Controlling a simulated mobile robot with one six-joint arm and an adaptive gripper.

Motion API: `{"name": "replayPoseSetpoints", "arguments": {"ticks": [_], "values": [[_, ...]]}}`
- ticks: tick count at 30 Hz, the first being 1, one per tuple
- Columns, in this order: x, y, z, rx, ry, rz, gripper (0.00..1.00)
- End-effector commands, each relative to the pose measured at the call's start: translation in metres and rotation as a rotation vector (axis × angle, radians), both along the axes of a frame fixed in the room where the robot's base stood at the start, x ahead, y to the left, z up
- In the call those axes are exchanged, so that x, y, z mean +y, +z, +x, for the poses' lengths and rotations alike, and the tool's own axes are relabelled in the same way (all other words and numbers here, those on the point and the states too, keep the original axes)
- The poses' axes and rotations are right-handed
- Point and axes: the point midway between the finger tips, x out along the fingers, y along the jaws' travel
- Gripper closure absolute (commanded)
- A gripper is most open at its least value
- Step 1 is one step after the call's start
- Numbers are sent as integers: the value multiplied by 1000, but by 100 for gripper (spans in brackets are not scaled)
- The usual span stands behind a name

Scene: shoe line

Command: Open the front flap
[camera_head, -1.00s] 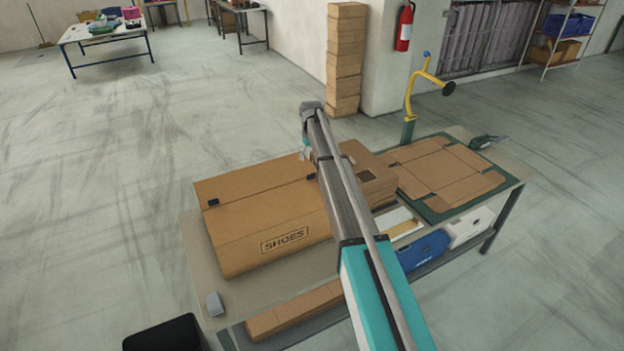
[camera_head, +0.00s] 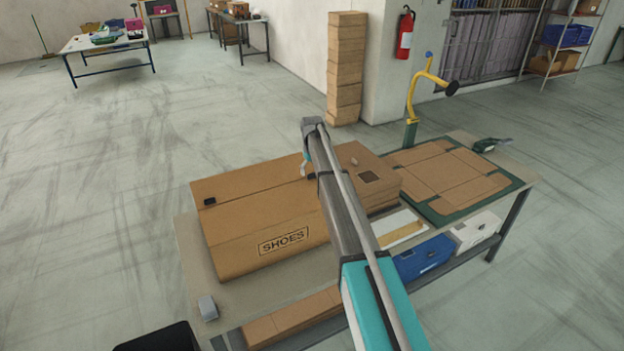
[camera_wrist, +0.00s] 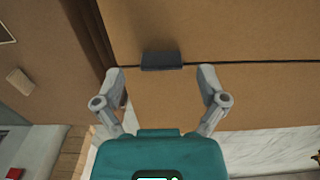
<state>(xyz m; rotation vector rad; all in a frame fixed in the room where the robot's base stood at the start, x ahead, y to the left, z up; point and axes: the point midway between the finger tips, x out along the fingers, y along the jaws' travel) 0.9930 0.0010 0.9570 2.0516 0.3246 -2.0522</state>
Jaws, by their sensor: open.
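The large brown cardboard box marked SHOES (camera_head: 250,215) lies closed on the worktable, with a seam running across its top. A small dark tab (camera_head: 209,202) sits on the seam near its left end. In the wrist view another dark tab (camera_wrist: 162,61) straddles the dark seam line on the cardboard (camera_wrist: 240,85). My gripper (camera_wrist: 161,74) is open and empty, its two fingers on either side of this tab. I cannot tell whether they touch the cardboard. In the head view my gripper (camera_head: 304,170) is at the box's right end, partly hidden by my arm.
A smaller brown box (camera_head: 372,165) adjoins on the right. Flat cardboard (camera_head: 440,172) lies on a green mat (camera_head: 515,183) near a yellow stand (camera_head: 412,95). A grey block (camera_head: 208,307) sits at the table's front left. A blue bin (camera_head: 420,260) is on the lower shelf.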

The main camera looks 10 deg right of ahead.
Motion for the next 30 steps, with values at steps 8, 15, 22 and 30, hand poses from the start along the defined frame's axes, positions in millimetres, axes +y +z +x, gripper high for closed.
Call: {"name": "replayPoseSetpoints", "arguments": {"ticks": [8,15,22,30], "values": [[0,-16,0,0,0,0,9],[0,-17,0,0,0,0,9],[0,-17,0,0,0,0,14],[0,-17,0,0,0,0,64]]}}
